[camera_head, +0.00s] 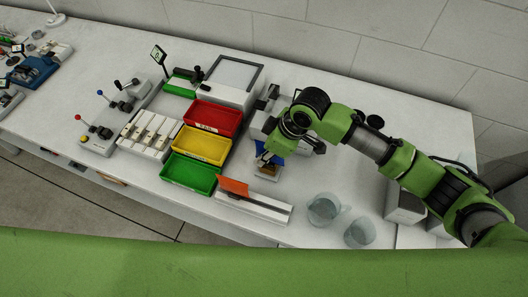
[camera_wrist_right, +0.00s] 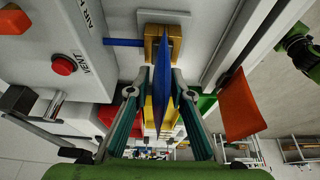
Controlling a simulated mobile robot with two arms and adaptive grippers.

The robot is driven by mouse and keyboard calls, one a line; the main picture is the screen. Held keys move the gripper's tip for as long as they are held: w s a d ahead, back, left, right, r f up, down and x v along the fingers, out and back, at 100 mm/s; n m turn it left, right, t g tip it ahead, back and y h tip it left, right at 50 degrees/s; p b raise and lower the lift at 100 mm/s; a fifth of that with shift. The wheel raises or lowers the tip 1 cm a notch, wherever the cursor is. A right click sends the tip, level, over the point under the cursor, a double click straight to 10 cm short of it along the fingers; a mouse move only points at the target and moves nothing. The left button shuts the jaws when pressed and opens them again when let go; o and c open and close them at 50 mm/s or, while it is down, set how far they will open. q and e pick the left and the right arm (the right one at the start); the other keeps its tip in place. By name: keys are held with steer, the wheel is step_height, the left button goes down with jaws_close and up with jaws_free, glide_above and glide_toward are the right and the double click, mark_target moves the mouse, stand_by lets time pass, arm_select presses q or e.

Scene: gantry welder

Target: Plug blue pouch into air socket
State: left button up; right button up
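The blue pouch (camera_head: 277,147) is upright at the workbench, partly hidden by my right gripper in the head view. In the right wrist view the pouch (camera_wrist_right: 166,66) shows nearly edge-on, its far end at a brass block (camera_wrist_right: 152,42). I cannot tell whether it is seated there. A blue rod or tube (camera_wrist_right: 122,42) runs left from the block, below a partly cut-off "AIR" label (camera_wrist_right: 95,12). My right gripper (camera_wrist_right: 160,80) has one finger on each side of the pouch, with visible gaps between fingers and pouch. My left gripper is not in view.
Red (camera_head: 213,118), yellow (camera_head: 202,146) and green (camera_head: 189,173) bins stand left of the gripper. An orange flag-like plate (camera_head: 234,186) rises from a white rail close by. Two clear beakers (camera_head: 323,208) stand near the front edge. A red button (camera_wrist_right: 63,65) marked VENT is beside the block.

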steer(key=shift+o, duration=0.2)
steer(key=v, duration=1.2)
steer(key=shift+r, duration=0.1)
stand_by(0.3)
